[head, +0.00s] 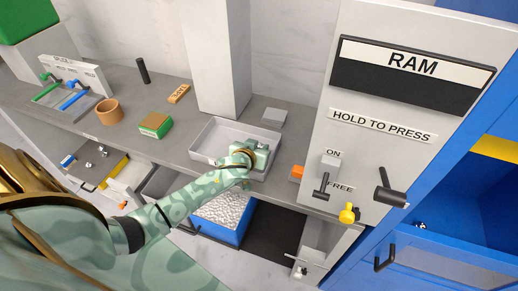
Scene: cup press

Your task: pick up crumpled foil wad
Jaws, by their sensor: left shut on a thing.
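My left gripper (252,156) is over the shallow grey tray (212,142) on the counter, at the tray's right part. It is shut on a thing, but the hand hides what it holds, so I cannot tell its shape. No crumpled foil wad shows clearly in the tray. Small shiny lumps (89,165) lie in the open drawer at the left; they are too small to identify. Another small shiny lump (421,226) is at the blue cabinet on the right. My right gripper is not in view.
A grey column (215,60) rises behind the tray. The RAM panel (375,130) with levers stands to the right. A blue bin (222,217) of pale granules is below the counter edge.

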